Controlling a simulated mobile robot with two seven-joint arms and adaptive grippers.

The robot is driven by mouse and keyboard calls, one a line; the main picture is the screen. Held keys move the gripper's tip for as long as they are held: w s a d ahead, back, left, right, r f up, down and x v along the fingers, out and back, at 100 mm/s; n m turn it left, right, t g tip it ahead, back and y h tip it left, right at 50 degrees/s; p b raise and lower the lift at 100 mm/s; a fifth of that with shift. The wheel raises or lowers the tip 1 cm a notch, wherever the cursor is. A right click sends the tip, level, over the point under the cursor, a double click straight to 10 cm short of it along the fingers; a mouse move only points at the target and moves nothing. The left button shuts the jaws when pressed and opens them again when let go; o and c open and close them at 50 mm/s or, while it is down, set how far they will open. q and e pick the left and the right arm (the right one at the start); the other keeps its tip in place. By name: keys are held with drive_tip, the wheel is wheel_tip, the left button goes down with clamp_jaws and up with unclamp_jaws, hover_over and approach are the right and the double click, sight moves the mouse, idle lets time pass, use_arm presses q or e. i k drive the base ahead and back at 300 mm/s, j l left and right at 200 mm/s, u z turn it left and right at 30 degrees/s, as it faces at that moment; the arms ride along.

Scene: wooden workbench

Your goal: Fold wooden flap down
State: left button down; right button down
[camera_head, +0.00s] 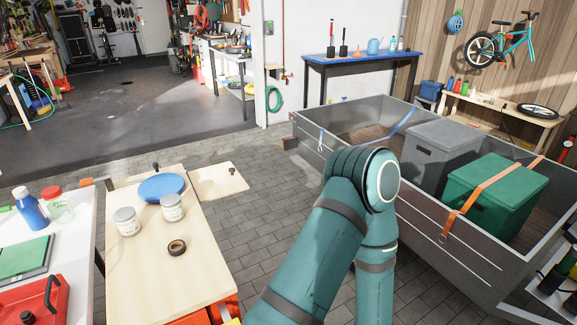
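The wooden flap (214,184) is a pale, flat board at the far right side of the wooden workbench (150,265). It sticks out to the right of the bench top and looks roughly level with it. A small dark knob (232,171) sits on the flap near its right side. No hand is on the flap. Neither of my grippers is in view. One of my teal arms rises from the bottom middle and bends at the elbow, to the right of the flap and apart from it.
On the workbench are a blue disc (162,188), two pale jars (127,221) (172,207) and a roll of dark tape (177,247). A white table (75,275) stands left. A grey trailer (455,245) with a green box (497,196) stands right. Paved floor (260,225) lies clear between.

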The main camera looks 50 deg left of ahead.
sight(221, 179)
drive_tip(key=i+u, duration=0.5)
drive_tip(key=i+l+u, duration=0.15)
drive_tip(key=i+u, duration=0.35)
drive_tip(key=i+j+u, duration=0.2)
drive_tip(key=i+u, duration=0.25)
drive_tip(key=i, duration=0.15)
drive_tip(key=i+u, duration=0.45)
drive_tip(key=i, duration=0.15)
